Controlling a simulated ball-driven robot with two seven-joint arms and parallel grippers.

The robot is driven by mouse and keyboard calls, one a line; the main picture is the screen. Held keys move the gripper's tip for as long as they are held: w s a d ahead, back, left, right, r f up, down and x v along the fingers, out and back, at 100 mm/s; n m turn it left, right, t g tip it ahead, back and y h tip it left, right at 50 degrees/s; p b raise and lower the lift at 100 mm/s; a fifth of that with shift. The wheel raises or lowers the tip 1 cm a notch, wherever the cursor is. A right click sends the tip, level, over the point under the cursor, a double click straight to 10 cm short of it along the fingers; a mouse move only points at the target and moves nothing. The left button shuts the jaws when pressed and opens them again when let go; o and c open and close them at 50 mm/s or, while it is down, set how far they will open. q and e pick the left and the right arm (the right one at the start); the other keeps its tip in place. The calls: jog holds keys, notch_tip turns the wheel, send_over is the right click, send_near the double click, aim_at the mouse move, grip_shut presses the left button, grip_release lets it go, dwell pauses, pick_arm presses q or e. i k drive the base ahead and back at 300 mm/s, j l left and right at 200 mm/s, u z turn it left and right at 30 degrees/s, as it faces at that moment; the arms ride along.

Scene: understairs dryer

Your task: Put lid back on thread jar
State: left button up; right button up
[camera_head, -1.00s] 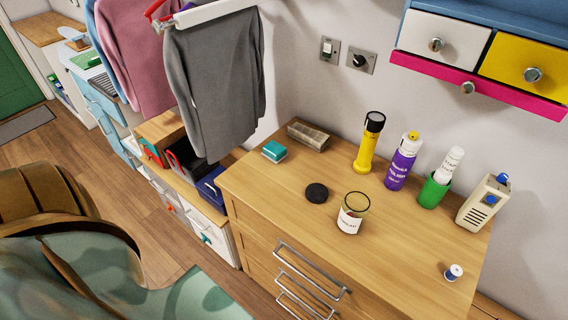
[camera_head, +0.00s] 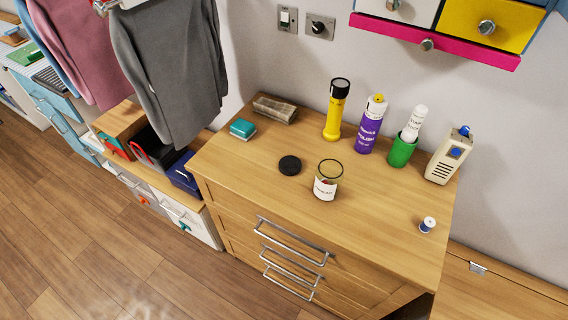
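The thread jar (camera_head: 326,181) is a clear glass jar with a white label, standing upright and open near the front of the wooden dresser top. Something reddish shows inside it. A round black lid (camera_head: 290,165) lies flat on the dresser top just left of the jar, apart from it. Neither of my grippers shows in the head view.
Drawers hang above.

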aim_at(329, 175)
jog(key=i+j+z, duration=0.15)
jog(key=j+z, duration=0.2)
jog(key=j, duration=0.65)
jog(key=j+z, duration=0.35)
jog(key=j, duration=0.65)
jog(key=j+z, duration=0.4)
jog(key=j, duration=0.65)
jog(key=k, duration=0.05)
